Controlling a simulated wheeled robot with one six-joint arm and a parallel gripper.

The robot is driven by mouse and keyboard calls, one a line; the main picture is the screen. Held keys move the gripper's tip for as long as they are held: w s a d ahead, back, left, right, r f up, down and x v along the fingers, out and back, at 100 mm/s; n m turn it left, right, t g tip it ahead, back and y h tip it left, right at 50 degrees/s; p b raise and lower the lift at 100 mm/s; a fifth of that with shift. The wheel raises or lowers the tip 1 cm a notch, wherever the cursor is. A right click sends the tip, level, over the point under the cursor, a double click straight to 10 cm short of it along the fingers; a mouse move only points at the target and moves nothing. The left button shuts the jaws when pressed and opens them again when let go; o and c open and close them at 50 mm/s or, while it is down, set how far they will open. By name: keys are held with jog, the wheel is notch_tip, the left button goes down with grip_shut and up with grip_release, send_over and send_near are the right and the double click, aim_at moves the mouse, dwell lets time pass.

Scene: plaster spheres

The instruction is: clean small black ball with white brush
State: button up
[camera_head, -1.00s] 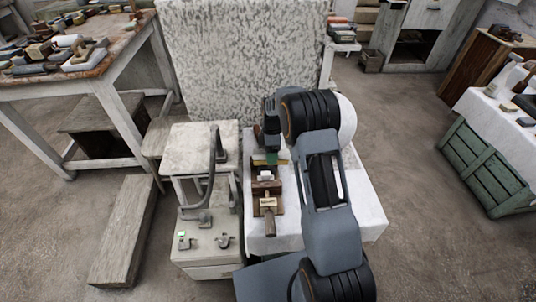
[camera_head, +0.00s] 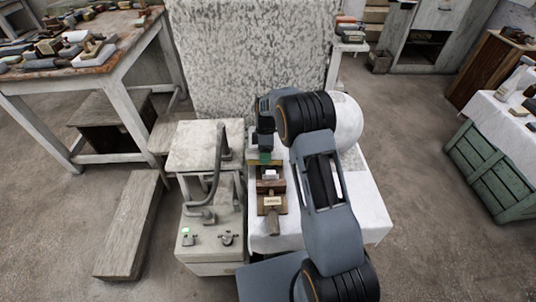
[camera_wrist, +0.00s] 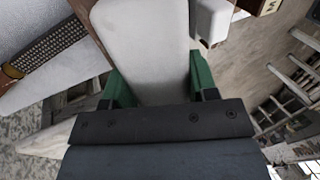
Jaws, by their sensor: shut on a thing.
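My gripper (camera_head: 265,157) hangs over the back left part of the white-covered table (camera_head: 355,215) in the head view. In the wrist view its green fingers (camera_wrist: 158,85) are shut on a long, pale, flat thing. This looks like the white brush (camera_wrist: 145,45); its bristles do not show. A large white sphere (camera_head: 349,122) stands partly behind my arm. I cannot make out the small black ball in either view; my arm hides part of the table.
Brown wooden blocks (camera_head: 272,203), with a small white piece on one, lie on the table in front of my gripper. A grey stand with a bent pipe (camera_head: 215,185) is close on the left. A speckled slab (camera_head: 250,60) stands behind. Floor is open at the right.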

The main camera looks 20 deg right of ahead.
aim_at(277, 151)
jog(key=shift+s+d+f, duration=0.1)
jog(key=shift+f, duration=0.05)
jog(key=shift+s+d+f, duration=0.1)
jog(key=shift+s+d, duration=0.05)
jog(key=shift+d, duration=0.35)
jog(key=shift+s+d+f, duration=0.1)
jog(key=shift+s+d, duration=0.05)
jog(key=shift+d, duration=0.3)
jog(key=shift+c, duration=0.3)
jog(key=shift+d, duration=0.15)
jog(key=shift+c, duration=0.5)
jog(key=shift+s+d, duration=0.2)
jog(key=shift+d, duration=0.8)
jog(key=shift+w+a+r+p, duration=0.1)
jog(key=shift+w+a+r, duration=0.1)
jog(key=shift+a, duration=0.55)
jog(key=shift+w+a+r+p, duration=0.1)
jog(key=shift+w+a+p, duration=0.1)
jog(key=shift+a, duration=0.5)
jog(key=shift+w+a+r+p, duration=0.1)
jog(key=shift+w+a+r, duration=0.1)
jog(key=shift+a, duration=0.55)
jog(key=shift+d+r+p, duration=0.2)
jog(key=shift+d+r, duration=0.15)
jog(key=shift+d, duration=0.3)
jog(key=shift+d+r+p, duration=0.2)
jog(key=shift+d+r, duration=0.1)
jog(key=shift+d, duration=0.3)
jog(key=shift+w, duration=0.1)
